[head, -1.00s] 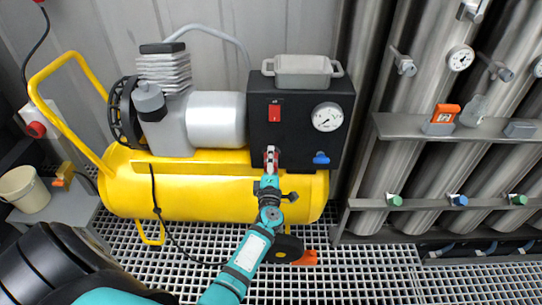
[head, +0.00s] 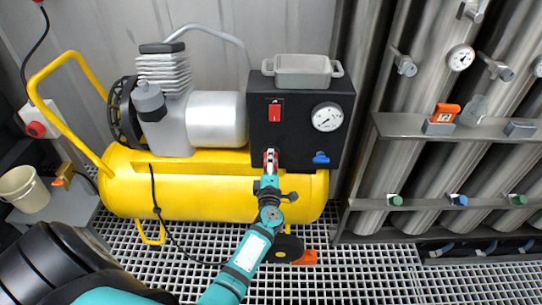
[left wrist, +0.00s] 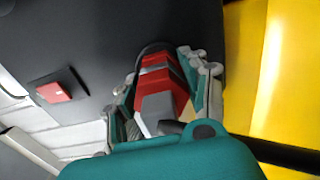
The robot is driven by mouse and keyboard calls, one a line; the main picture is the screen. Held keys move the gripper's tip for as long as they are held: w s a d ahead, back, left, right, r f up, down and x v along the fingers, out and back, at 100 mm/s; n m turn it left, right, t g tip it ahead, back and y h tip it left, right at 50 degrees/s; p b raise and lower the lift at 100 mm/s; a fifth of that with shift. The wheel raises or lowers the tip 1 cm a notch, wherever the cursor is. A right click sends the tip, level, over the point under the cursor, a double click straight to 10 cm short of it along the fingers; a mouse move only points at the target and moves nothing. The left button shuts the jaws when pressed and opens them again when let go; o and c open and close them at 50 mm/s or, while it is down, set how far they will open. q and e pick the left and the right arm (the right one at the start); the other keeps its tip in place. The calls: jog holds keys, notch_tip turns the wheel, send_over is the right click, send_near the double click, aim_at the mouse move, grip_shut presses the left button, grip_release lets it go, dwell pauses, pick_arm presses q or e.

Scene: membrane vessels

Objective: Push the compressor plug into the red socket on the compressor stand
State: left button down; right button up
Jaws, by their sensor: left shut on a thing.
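My left gripper (head: 271,160) is at the lower part of the black panel (head: 262,93) on the yellow compressor. In the left wrist view its fingers (left wrist: 165,95) are shut around the compressor plug (left wrist: 158,104), a grey body with red at its front end. A dark cable leaves its rear to the right. The plug's front points at the black panel, where a red part (left wrist: 153,60) with a dark rim shows. This looks like the red socket, mostly hidden by the plug and fingers. I cannot tell whether the plug is fully seated. My right gripper is not in view.
The yellow tank (head: 200,190) lies below. A black cable (head: 156,205) hangs in front of it. Steel vessels and a shelf (head: 470,131) stand right.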

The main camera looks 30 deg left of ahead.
pick_arm(q)
jog(key=shift+s+d+f, duration=0.1)
jog(key=shift+s+d, duration=0.15)
jog(key=shift+s, duration=0.1)
jog(key=shift+s+d, duration=0.25)
jog(key=shift+s, duration=0.15)
jog(key=shift+p+v, duration=0.55)
jog(key=shift+v, duration=1.55)
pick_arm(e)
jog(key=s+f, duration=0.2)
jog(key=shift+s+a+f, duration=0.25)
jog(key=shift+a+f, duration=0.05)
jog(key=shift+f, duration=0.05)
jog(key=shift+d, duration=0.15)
